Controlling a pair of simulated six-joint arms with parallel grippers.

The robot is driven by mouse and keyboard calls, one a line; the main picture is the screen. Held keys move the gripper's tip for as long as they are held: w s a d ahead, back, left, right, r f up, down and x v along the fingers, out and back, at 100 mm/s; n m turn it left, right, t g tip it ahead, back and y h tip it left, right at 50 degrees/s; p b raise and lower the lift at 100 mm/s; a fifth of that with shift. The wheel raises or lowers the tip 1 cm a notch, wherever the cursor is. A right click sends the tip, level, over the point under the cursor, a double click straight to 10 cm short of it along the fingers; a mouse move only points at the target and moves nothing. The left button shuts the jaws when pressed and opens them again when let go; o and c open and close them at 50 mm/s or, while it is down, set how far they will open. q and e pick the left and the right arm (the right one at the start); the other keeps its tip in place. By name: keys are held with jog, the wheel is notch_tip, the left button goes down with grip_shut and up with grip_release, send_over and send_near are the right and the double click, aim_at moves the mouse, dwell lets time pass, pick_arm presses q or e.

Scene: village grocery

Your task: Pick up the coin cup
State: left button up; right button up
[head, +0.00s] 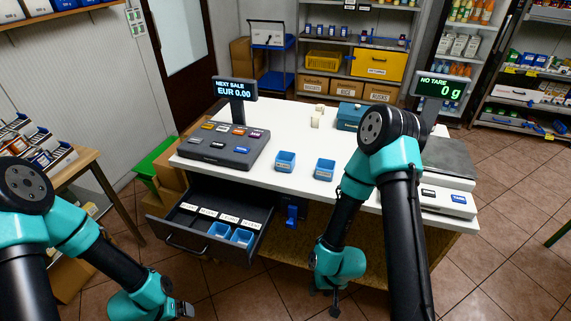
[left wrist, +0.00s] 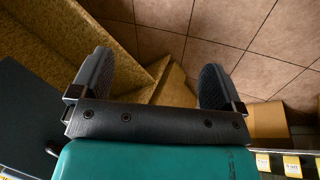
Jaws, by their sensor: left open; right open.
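Two blue coin cups stand upright on the white counter (head: 210,176): a left cup (head: 285,161) and a right cup (head: 325,169). Two more blue cups, a left one (head: 219,231) and a right one (head: 242,237), sit in the open cash drawer (head: 262,246). My right gripper (head: 327,297) is open and low in front of the counter, apart from the cups. My left gripper (head: 186,310) is low in front of the drawer. In the left wrist view its two fingers (left wrist: 155,82) are apart with nothing between them.
A dark register keyboard (head: 223,147) and a price display (head: 235,87) stand at the counter's left. A scale (head: 447,157) stands at its right. The drawer juts out at the front left. The counter around the two cups is mostly clear.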

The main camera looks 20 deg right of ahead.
pick_arm(q)
jog(key=w+a+r+m+y, duration=0.1)
jog(key=w+a+r+m, duration=0.5)
jog(key=w, duration=0.5)
jog(key=w+a+r+m, duration=0.1)
jog(key=w+r+m, duration=0.3)
jog(key=w+r, duration=0.6)
jog(key=w+a+r+m+y, duration=0.1)
jog(key=w+a+r+m, duration=0.1)
jog(key=r, duration=0.5)
jog(key=w+a+r+m+y, duration=0.1)
jog(key=w+a+r+m, duration=0.1)
jog(key=a+r, duration=0.3)
jog(key=w+a+r+m+y, duration=0.1)
jog(key=w+a+r, duration=0.2)
jog(key=r, duration=0.7)
jog(key=shift+a+r+m+g, duration=0.4)
jog(key=shift+a, duration=0.1)
jog(key=shift+w, duration=0.1)
